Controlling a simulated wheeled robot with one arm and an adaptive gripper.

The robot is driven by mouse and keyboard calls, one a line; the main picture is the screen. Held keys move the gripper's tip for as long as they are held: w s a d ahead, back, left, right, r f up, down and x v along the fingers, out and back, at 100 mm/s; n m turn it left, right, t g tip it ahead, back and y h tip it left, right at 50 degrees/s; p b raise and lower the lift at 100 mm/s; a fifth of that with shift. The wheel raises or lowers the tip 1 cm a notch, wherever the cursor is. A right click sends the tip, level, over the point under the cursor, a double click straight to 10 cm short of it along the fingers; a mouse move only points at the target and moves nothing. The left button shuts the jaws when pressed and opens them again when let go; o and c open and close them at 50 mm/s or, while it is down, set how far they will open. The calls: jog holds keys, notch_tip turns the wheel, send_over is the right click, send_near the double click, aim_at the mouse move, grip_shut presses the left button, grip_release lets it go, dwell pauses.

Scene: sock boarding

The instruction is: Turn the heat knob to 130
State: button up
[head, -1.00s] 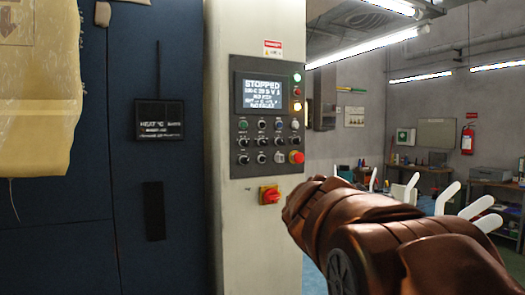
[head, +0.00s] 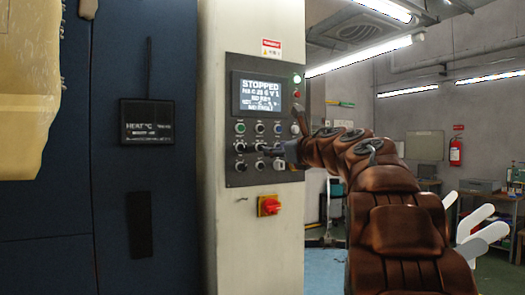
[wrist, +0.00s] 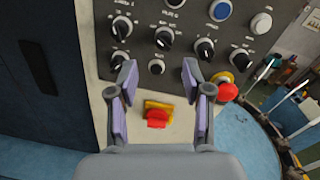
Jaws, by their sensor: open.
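The grey control panel (head: 231,100) on the pale column carries several black rotary knobs with white pointers. In the wrist view, three knobs stand in a row: a left knob (wrist: 122,27), a middle knob (wrist: 164,37) and a right knob (wrist: 205,48). A lower-left knob (wrist: 118,60) sits below. The small labels are too blurred to tell which is the heat knob. My gripper (wrist: 159,78) is open and empty, its fingers spread just below the knobs in the picture. In the head view my gripper (head: 272,150) reaches the panel's lower right and hides some controls.
The screen (head: 262,92) reads STOPPED. A red emergency button (wrist: 228,91) sits close to my right finger. A red-and-yellow switch (head: 269,206) is below the panel.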

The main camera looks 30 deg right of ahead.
jog(key=w+p, duration=0.2)
jog(key=w, duration=0.5)
jog(key=shift+d, duration=0.4)
jog(key=shift+w, duration=0.1)
grip_shut()
